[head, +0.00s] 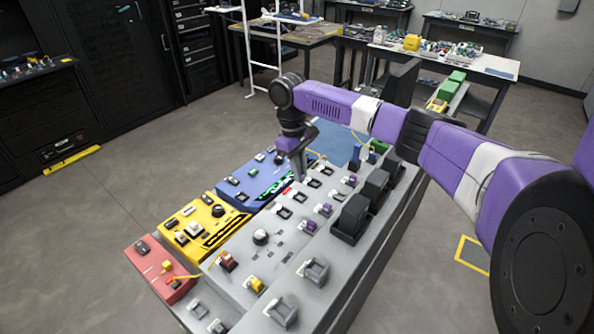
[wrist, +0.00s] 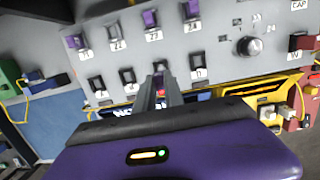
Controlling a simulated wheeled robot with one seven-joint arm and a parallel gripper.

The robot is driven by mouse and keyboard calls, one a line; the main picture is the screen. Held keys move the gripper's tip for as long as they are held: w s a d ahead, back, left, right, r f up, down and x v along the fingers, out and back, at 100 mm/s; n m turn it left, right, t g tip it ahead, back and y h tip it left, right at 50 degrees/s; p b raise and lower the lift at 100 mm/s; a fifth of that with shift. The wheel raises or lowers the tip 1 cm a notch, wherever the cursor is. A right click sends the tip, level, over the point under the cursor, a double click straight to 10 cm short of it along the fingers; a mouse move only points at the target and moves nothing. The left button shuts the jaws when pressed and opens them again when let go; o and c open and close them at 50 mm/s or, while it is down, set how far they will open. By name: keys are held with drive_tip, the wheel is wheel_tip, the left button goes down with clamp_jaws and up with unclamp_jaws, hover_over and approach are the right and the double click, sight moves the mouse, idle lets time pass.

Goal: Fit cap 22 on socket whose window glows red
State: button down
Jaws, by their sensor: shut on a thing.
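My gripper (wrist: 158,85) is shut on a small cap (wrist: 160,67), mostly hidden between the fingers, over the lower row of sockets. The holder labelled 22 (wrist: 113,32) is dark and empty, with purple caps in its neighbours 21 (wrist: 76,41) and 23 (wrist: 151,19). A red-glowing window (wrist: 161,92) shows by the fingers, between sockets B (wrist: 128,76) and D (wrist: 197,63); the socket there is largely hidden. In the head view my gripper (head: 298,172) points down at this row, near the red window (head: 288,191). Whether the cap touches the socket I cannot tell.
Open floor lies beyond.

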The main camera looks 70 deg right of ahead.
drive_tip(key=shift+f+b, duration=3.1)
drive_tip(key=shift+b, duration=0.2)
drive_tip(key=shift+p, duration=1)
drive_tip(key=shift+f, duration=0.55)
drive_tip(key=c, duration=1.3)
unclamp_jaws()
drive_tip(key=shift+c, duration=0.2)
drive_tip(key=shift+r, duration=0.15)
wheel_tip(320, 180, up, 8)
drive_tip(key=w+b, duration=0.1)
drive_tip(key=shift+d+f, duration=0.15)
drive_tip(key=shift+f, duration=0.1)
